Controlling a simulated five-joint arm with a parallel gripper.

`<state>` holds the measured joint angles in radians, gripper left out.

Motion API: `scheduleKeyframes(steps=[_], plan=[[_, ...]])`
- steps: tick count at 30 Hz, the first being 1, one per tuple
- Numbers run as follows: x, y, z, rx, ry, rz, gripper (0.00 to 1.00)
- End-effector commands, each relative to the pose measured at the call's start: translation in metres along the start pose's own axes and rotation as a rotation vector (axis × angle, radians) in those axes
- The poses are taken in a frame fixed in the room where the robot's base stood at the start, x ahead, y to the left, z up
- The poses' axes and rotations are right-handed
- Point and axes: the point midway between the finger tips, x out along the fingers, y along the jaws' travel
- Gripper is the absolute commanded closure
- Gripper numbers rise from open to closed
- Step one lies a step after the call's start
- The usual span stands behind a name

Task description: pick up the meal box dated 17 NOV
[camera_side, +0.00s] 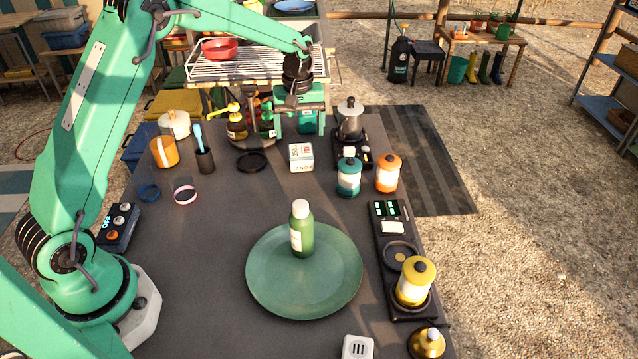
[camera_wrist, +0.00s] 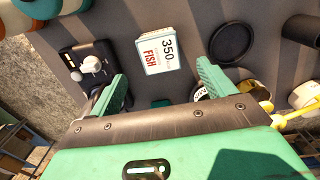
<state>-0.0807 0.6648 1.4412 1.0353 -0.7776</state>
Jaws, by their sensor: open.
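A small meal box (camera_side: 301,157) with a white printed top stands on the dark table, just in front of my gripper in the side view. Its front carries small print that seems to end in NOV; I cannot read the date surely. In the wrist view the box top (camera_wrist: 158,50) reads 350 and FISH. My gripper (camera_side: 303,128) is open and empty, above and behind the box. In the wrist view the box lies between and a little beyond the two green fingertips (camera_wrist: 162,72), not touching them. No other meal box is clearly visible.
A moka pot (camera_side: 349,118) on a black stand is right of the box, with teal (camera_side: 348,178) and orange (camera_side: 387,174) canisters near it. A black disc (camera_side: 251,161) lies to the left. A green bottle (camera_side: 301,230) stands on a large green plate (camera_side: 275,285) in front.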

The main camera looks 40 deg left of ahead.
Motion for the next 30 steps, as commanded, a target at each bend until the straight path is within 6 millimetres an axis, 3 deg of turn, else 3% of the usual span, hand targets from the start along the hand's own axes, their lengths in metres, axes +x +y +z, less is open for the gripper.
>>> scheduleKeyframes(steps=[9,20,30], plan=[[0.023,0.0,0.001,0.001,-0.002,-0.002,0.18],[0.032,0.0,0.001,0.001,-0.001,-0.001,0.18],[0.068,0.0,0.002,0.002,-0.002,-0.002,0.18]])
